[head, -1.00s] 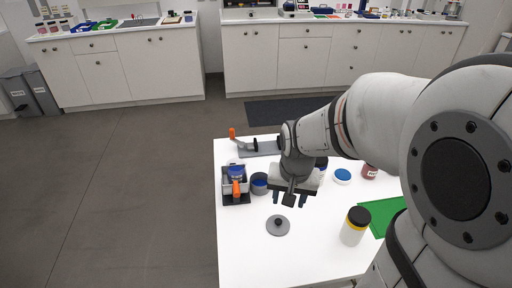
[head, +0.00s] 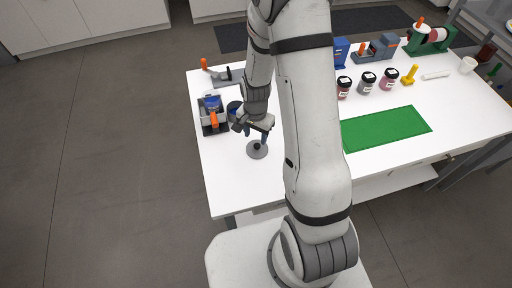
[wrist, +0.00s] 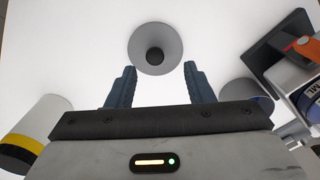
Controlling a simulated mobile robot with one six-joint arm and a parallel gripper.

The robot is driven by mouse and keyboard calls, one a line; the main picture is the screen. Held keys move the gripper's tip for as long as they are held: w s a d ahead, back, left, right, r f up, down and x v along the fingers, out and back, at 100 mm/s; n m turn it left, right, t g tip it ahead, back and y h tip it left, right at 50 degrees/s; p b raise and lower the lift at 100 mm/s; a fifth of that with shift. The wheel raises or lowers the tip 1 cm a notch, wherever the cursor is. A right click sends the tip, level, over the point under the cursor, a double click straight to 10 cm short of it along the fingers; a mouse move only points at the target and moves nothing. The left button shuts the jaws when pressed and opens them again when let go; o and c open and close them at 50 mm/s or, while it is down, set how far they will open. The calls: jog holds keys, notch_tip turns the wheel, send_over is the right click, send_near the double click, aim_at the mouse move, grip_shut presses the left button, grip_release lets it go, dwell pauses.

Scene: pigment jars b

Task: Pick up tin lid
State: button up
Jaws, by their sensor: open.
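The tin lid (head: 257,150) is a grey disc with a dark round knob, lying flat on the white table near its left front. It also shows in the wrist view (wrist: 155,49), just beyond the fingertips and between their lines. My gripper (head: 256,137) is above the table by the lid, and in the wrist view its two blue fingers (wrist: 158,72) are apart with nothing between them. Whether a fingertip touches the lid cannot be told.
Behind the gripper stand a grey tin (head: 234,110) and a caddy with an orange-handled tool (head: 213,128). A white jar with a yellow band (wrist: 37,130) is at left in the wrist view. A green mat (head: 385,129) and several labelled jars (head: 367,84) are to the right.

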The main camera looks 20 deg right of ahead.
aim_at(257, 145)
jog(key=f, duration=0.3)
jog(key=shift+s+d+f+p, duration=0.15)
jog(key=shift+s+d+p, duration=0.1)
jog(key=shift+p, duration=0.15)
jog(key=shift+f, duration=0.6)
grip_shut()
